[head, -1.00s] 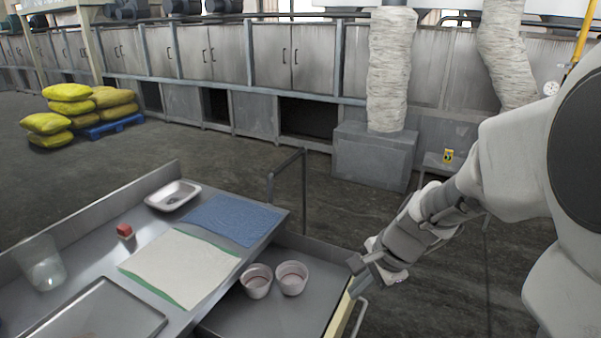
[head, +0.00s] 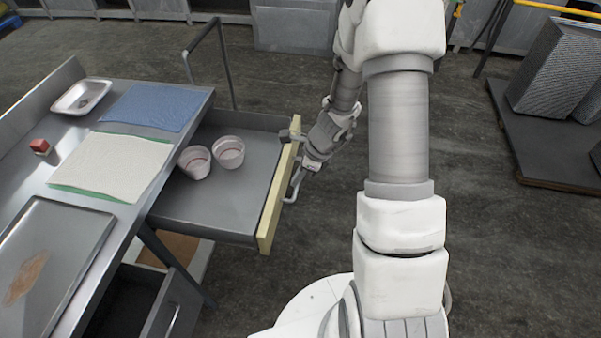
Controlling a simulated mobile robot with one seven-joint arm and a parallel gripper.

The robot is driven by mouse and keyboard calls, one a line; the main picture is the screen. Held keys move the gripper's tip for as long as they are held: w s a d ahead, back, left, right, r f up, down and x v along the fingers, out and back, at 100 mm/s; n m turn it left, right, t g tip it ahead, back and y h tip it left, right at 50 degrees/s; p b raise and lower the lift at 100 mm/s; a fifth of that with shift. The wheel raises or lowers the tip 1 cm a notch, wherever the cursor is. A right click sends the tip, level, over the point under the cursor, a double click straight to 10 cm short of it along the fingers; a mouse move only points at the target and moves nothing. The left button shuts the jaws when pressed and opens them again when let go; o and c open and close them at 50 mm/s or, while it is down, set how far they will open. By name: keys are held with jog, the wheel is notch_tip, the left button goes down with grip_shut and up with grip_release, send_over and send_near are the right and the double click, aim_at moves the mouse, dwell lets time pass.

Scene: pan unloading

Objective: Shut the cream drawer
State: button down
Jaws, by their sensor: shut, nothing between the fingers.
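The cream drawer (head: 277,190) is pulled out to the right from under the worktop in the head view. Its cream front panel faces right and carries a metal handle (head: 296,184). Two pale cups (head: 229,153) stand side by side inside the drawer. My gripper (head: 290,136) is shut and empty at the upper part of the cream front, by its top edge. I cannot tell whether it touches the panel. My arm comes in from the right and hides some floor.
A grey lower drawer (head: 170,310) also stands out.

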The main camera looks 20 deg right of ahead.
jog(key=x, duration=0.5)
jog(key=shift+b, duration=0.4)
